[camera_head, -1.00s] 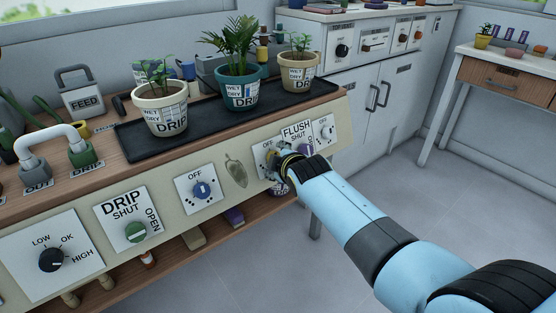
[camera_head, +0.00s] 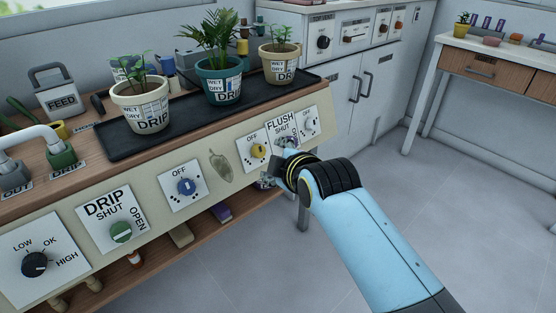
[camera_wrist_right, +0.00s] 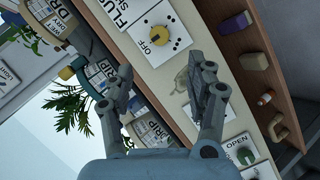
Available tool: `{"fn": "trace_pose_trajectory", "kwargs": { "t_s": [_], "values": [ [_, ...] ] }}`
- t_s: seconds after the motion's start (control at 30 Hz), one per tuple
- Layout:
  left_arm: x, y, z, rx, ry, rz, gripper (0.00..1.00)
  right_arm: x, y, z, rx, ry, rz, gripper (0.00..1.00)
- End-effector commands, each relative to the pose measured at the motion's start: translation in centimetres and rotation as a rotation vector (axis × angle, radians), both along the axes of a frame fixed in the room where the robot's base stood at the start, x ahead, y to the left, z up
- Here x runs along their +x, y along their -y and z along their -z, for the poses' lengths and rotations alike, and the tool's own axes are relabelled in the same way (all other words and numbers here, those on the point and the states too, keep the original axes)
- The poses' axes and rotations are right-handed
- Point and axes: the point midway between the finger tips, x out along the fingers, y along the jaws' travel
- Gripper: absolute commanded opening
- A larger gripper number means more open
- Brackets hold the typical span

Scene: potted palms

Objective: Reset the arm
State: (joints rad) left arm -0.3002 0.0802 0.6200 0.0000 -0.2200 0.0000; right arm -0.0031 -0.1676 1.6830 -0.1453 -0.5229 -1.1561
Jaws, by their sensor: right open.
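My right arm (camera_head: 370,235) comes in from the lower right in the head view, blue with a black wrist joint (camera_head: 330,176). Its gripper (camera_head: 277,168) is partly hidden behind the wrist, in front of the bench panel below the FLUSH plate. In the right wrist view my right gripper (camera_wrist_right: 164,85) has its two grey fingers spread, with nothing between them. The yellow OFF knob (camera_wrist_right: 159,36) lies beyond the fingertips there, apart from them. The same yellow knob (camera_head: 259,151) is uncovered in the head view. My left gripper is in neither view.
The bench panel carries a blue knob (camera_head: 186,187), a green DRIP knob (camera_head: 121,232) and a black dial (camera_head: 35,264). Potted plants stand on a black tray (camera_head: 118,150) above. Open floor (camera_head: 255,270) lies in front; a side table (camera_head: 500,62) stands right.

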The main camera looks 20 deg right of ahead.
Motion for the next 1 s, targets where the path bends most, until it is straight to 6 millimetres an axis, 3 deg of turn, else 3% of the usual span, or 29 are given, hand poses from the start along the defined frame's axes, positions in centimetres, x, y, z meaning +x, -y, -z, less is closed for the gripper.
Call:
{"fn": "trace_pose_trajectory", "kwargs": {
  "t_s": [0.47, 0.57, 0.67, 0.77, 0.9, 1.0],
  "values": [
    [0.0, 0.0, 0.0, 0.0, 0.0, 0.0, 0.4, -0.3, 0.0, -0.1, -0.001, -0.001, 0.0, 0.56],
    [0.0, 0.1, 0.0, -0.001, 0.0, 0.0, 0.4, -1.0, 0.2, 0.8, -0.006, -0.018, 0.0, 0.56],
    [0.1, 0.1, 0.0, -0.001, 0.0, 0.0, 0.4, -3.0, 0.9, 4.2, -0.028, -0.084, -0.008, 0.56],
    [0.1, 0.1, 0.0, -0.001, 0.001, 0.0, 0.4, -6.6, 1.6, 10.2, -0.041, -0.201, -0.019, 0.56],
    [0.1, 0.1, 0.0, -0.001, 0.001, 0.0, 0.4, -13.8, 3.1, 19.5, 0.008, -0.387, 0.018, 0.56],
    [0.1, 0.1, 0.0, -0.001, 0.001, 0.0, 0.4, -19.9, 4.3, 25.3, 0.068, -0.514, 0.082, 0.56]
  ]
}}
